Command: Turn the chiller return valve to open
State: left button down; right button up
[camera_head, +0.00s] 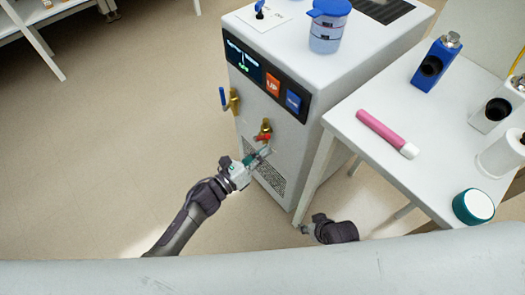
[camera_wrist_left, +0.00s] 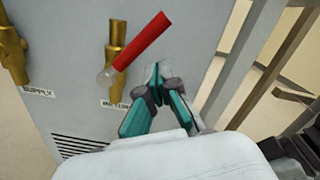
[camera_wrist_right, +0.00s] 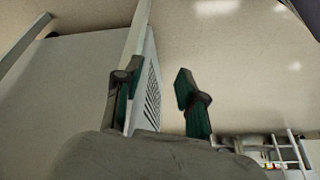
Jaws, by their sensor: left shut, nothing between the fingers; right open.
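The chiller (camera_head: 275,155) is a pale cabinet with two brass valves on its front. The return valve (camera_head: 265,128) has a red lever; in the left wrist view the lever (camera_wrist_left: 143,42) slants up to the right across its brass body (camera_wrist_left: 116,38), above a partly legible label (camera_wrist_left: 114,105). My left gripper (camera_head: 264,152) is shut and empty just below the lever; it also shows in the left wrist view (camera_wrist_left: 158,72). Its tips look close to the lever, but I cannot tell whether they touch. My right gripper (camera_wrist_right: 156,84) is open and empty, low beside the chiller.
The supply valve (camera_head: 233,100) with a blue handle is left of the return valve. A white table (camera_head: 350,140) at the right carries a pink tube (camera_head: 385,132), a blue device (camera_head: 436,66) and other items. A blue-lidded container (camera_head: 327,30) stands on the chiller.

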pick_arm(q)
jog(key=shift+r+n, duration=0.2)
jog(key=shift+n, duration=0.2)
pick_arm(e)
jog(key=s+d+f+g+h, duration=0.1)
jog(key=s+d+f+g, duration=0.1)
jog(key=s+f, duration=0.6)
jog(key=shift+s+d+g+h, duration=0.3)
jog(key=shift+s+d, duration=0.4)
jog(key=shift+s, duration=0.7)
pick_arm(q)
jog(key=shift+w+r+p, duration=0.1)
jog(key=shift+p, duration=0.2)
pick_arm(e)
jog(key=shift+s+f, duration=0.25)
pick_arm(q)
jog(key=shift+w+a+r+n+p, duration=0.15)
jog(key=shift+r+n, duration=0.1)
jog(key=shift+n, duration=0.35)
jog(key=shift+w+a+r+n+p, duration=0.15)
jog(key=shift+r+n, duration=0.1)
jog(key=shift+n, duration=0.35)
pick_arm(e)
jog(key=shift+s+d+f, duration=0.2)
jog(key=shift+s+f, duration=0.5)
jog(key=shift+s, duration=0.2)
pick_arm(q)
jog(key=shift+s+d, duration=0.1)
pick_arm(e)
jog(key=shift+f, duration=0.1)
